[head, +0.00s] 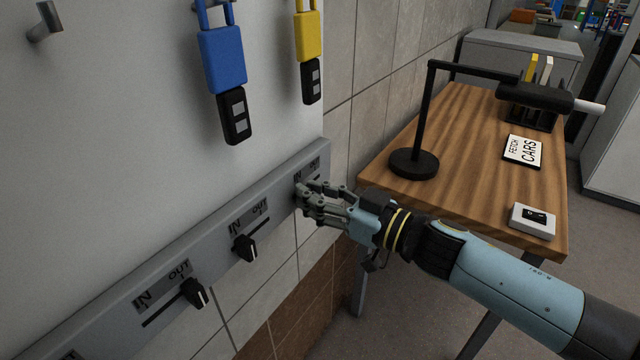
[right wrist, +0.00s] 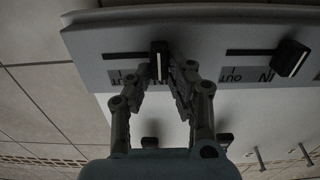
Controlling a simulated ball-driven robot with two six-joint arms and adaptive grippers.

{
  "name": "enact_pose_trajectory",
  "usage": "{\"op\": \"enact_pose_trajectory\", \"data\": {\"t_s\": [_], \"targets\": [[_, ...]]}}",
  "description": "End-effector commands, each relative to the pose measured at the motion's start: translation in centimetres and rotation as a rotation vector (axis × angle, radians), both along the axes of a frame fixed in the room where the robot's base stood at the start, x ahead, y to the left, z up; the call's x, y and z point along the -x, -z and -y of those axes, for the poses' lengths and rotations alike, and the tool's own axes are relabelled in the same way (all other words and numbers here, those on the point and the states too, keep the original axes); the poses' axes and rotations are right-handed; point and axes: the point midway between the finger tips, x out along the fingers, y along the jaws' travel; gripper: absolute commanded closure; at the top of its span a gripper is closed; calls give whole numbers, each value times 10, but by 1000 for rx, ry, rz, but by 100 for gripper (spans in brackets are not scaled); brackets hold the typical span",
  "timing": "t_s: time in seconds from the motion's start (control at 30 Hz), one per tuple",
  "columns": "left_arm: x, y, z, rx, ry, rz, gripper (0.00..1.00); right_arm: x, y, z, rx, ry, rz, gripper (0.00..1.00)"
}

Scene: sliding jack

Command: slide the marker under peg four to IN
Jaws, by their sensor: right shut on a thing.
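A grey rail (head: 100,312) below the white board carries black sliding markers in slots with IN and OUT labels. My right gripper (head: 308,197) is at the rail's right end. In the right wrist view the gripper (right wrist: 163,68) is shut on a black marker with a white stripe (right wrist: 158,58). This marker sits at the right end of its slot there, by a label partly hidden between the fingers, with OUT to the left. In the head view the fingers hide it. The neighbouring marker (head: 245,248) is at its IN end; another marker (head: 195,292) is at its OUT end. My left gripper is not in view.
A blue padlock (head: 222,58) and a yellow padlock (head: 308,35), with black tags, hang above the rail. A bare peg (head: 45,22) is at upper left. A wooden table (head: 470,150) with a black lamp (head: 414,163) stands right of the board.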

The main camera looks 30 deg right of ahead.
Motion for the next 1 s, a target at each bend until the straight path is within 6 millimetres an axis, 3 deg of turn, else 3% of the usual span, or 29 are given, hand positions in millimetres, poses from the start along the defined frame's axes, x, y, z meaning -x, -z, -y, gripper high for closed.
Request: {"op": "enact_pose_trajectory", "data": {"t_s": [0.1, 0.13, 0.3, 0.67, 1.0], "targets": [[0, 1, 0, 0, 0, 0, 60, 2, 2, -2, -2, -5, -1, 100], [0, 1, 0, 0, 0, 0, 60, 2, 2, -2, -2, -5, -1, 78], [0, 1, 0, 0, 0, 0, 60, 1, 2, -1, -2, -4, -1, 60], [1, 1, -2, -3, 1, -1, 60, 11, 2, 3, -1, -4, -4, 60], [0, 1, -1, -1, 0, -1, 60, 78, 3, 30, -1, -7, -6, 60]]}}
